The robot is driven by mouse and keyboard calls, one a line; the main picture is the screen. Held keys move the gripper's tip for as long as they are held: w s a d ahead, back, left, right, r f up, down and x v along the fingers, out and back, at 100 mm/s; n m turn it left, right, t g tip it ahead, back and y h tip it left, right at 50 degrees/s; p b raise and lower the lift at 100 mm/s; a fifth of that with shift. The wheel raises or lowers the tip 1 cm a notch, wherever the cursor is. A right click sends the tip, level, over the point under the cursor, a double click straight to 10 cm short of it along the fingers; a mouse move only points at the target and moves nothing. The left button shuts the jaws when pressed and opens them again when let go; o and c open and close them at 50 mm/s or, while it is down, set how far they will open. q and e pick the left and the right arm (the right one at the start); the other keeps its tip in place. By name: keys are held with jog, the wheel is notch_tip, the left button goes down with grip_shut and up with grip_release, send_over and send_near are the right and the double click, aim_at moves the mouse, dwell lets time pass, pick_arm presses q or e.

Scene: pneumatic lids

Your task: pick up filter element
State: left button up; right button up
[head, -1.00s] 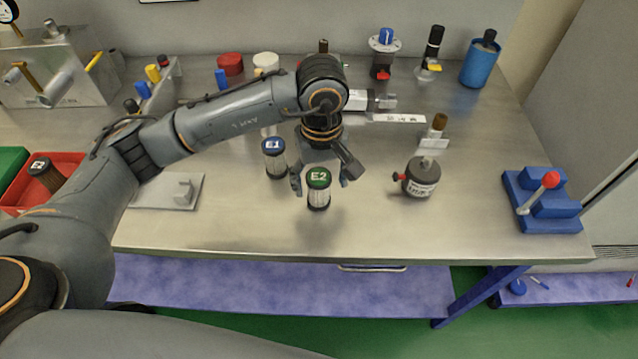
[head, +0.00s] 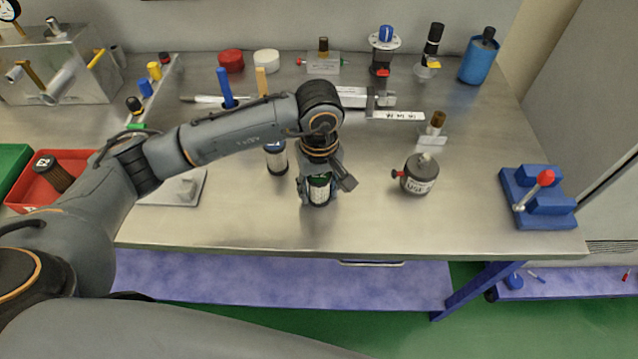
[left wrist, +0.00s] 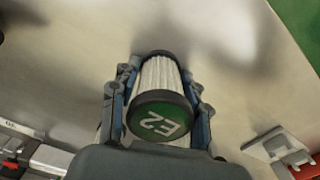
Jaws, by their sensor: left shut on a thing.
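The filter element E2 (head: 319,190) stands near the front of the steel bench, mostly covered by my left gripper in the head view. It has a green cap and a white pleated body, clear in the left wrist view (left wrist: 160,90). My left gripper (head: 320,196) points down and is shut on it, with one finger on each side. The E1 filter element (head: 277,160) stands just left of it, its top hidden behind my arm. My right gripper is not in view.
A dark grey round canister (head: 419,176) stands to the right. A blue clamp block with a red-knobbed lever (head: 540,195) is at the right edge. A red bin (head: 75,160) holds a dark filter at the left.

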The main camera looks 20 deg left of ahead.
pick_arm(q)
jog(key=shift+r, duration=0.1)
jog(key=shift+r+b, duration=0.25)
jog(key=shift+b, duration=0.05)
notch_tip(320, 180, up, 2)
jog(key=shift+w+r+b, duration=0.1)
jog(key=shift+b, duration=0.75)
jog(key=s+d+r+b, duration=0.2)
jog(key=s+d+r, duration=0.1)
jog(key=s+r, duration=0.7)
jog(key=s, duration=0.4)
jog(key=shift+d+b, duration=0.15)
jog(key=shift+b, duration=0.25)
jog(key=shift+w, duration=0.15)
